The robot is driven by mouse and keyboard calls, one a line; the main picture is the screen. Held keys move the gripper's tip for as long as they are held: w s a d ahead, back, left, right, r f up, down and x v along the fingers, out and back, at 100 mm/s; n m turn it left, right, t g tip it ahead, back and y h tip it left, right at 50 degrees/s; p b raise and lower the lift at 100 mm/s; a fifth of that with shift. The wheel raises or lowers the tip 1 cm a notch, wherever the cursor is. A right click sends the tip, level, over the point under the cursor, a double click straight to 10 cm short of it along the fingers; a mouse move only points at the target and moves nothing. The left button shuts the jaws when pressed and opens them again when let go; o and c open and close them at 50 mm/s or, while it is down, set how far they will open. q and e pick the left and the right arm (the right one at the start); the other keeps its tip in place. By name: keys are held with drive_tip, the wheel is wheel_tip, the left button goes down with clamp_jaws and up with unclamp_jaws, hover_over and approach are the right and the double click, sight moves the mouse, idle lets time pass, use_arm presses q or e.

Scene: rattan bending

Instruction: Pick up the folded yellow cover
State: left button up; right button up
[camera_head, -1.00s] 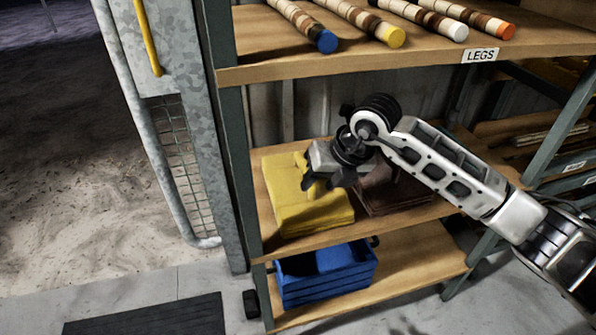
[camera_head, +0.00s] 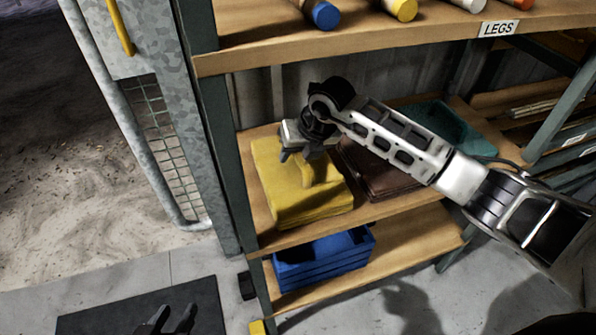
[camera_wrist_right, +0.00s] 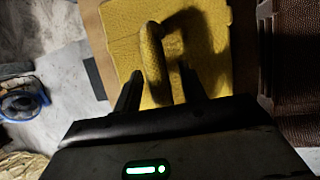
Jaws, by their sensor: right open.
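The folded yellow cover (camera_head: 295,205) lies on the middle shelf board. In the right wrist view the cover (camera_wrist_right: 115,25) has a raised yellow loop (camera_wrist_right: 153,62) on top. My right gripper (camera_head: 298,157) is just above the cover's far part, pointing down. In the wrist view its open fingers (camera_wrist_right: 160,88) appear on either side of the loop's near end. I cannot tell whether they touch it. My left gripper (camera_head: 168,320) shows at the bottom edge of the head view, fingers apart and empty, far from the cover.
A brown folded cover (camera_head: 380,178) lies right beside the yellow one, and a teal one (camera_head: 455,128) beyond it. A blue crate (camera_head: 322,262) sits on the board below. A shelf post (camera_head: 222,150) stands at left.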

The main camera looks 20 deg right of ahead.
clamp_jaws()
drive_tip(key=shift+r, duration=0.15)
